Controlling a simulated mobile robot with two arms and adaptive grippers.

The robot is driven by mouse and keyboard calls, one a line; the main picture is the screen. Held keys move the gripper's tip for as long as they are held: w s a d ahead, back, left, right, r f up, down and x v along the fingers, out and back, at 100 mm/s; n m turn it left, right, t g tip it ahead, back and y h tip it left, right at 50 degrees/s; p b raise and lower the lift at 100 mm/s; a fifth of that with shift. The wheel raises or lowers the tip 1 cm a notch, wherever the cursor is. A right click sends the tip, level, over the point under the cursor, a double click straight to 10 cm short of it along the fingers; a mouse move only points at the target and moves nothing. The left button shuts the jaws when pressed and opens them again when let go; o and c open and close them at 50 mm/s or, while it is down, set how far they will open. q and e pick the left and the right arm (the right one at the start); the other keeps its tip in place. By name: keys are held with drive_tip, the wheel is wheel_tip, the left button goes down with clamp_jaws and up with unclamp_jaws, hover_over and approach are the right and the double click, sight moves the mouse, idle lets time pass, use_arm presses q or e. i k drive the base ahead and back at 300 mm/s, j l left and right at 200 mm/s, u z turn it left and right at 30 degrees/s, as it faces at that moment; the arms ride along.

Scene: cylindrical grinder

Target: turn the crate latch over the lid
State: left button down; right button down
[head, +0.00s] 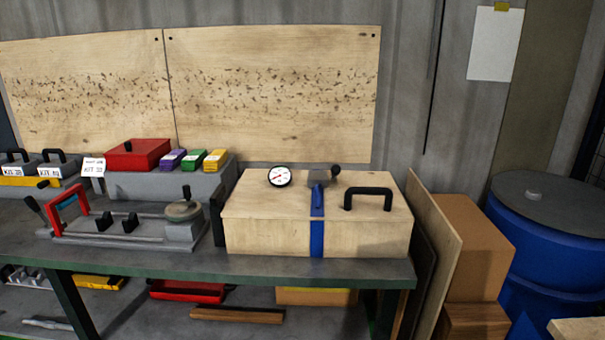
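The wooden crate (270,232) stands at the right end of the bench with its lid (245,195) on and appearing closed. A blue strip (317,225) runs up the crate's front onto the front part of the lid. A grey piece with a dark ball knob (335,171) lies behind the strip's upper end, toward the lid's back, and looks like the latch. Whether it bears on the lid or the crate's back edge is hard to tell. A black handle (369,193) is on the lid's right. Neither of my grippers is in view.
A round white dial gauge (279,176) sits at the lid's back left. A grey fixture with a handwheel (184,211) stands left of the crate on the bench (150,262). Boards and a cardboard box (470,235) stand right, before a blue drum (545,235).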

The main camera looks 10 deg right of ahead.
sight(217, 195)
drive_tip(key=i+j+z, duration=0.2)
drive_tip(key=z, duration=0.3)
drive_tip(key=i+j+z, duration=0.2)
drive_tip(key=z, duration=0.3)
